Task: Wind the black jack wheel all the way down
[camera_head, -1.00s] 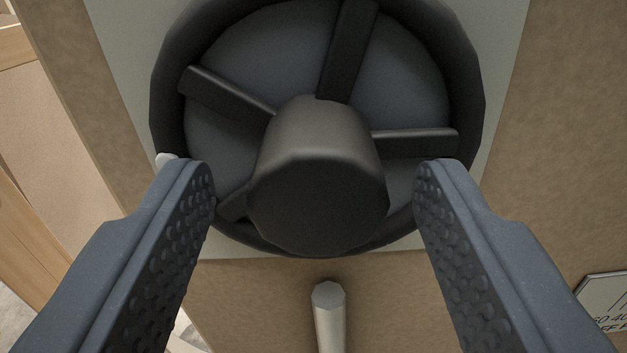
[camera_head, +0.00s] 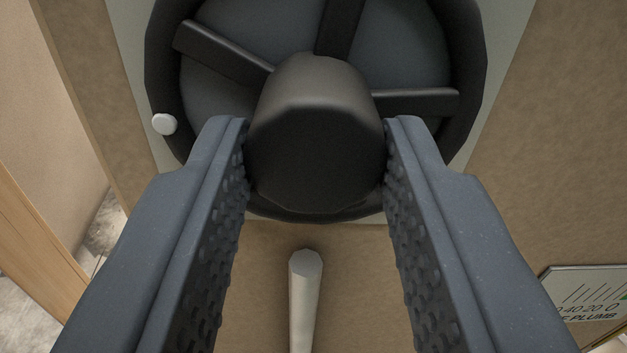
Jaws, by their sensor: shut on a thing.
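The black jack wheel (camera_head: 463,60) fills the upper middle of the view, with dark spokes and a large central hub (camera_head: 315,150). A small white mark (camera_head: 164,124) sits on its rim at the left. My gripper (camera_head: 315,165) is shut on the hub, with one textured finger against each side of it. The lower part of the wheel is partly hidden behind the hub and the fingers.
A pale plate (camera_head: 135,75) lies behind the wheel on a tan board (camera_head: 560,150). A pale rod (camera_head: 305,290) sticks out below the hub, between the fingers. A marked gauge plate (camera_head: 590,295) is at the lower right. A wooden edge (camera_head: 35,250) runs along the left.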

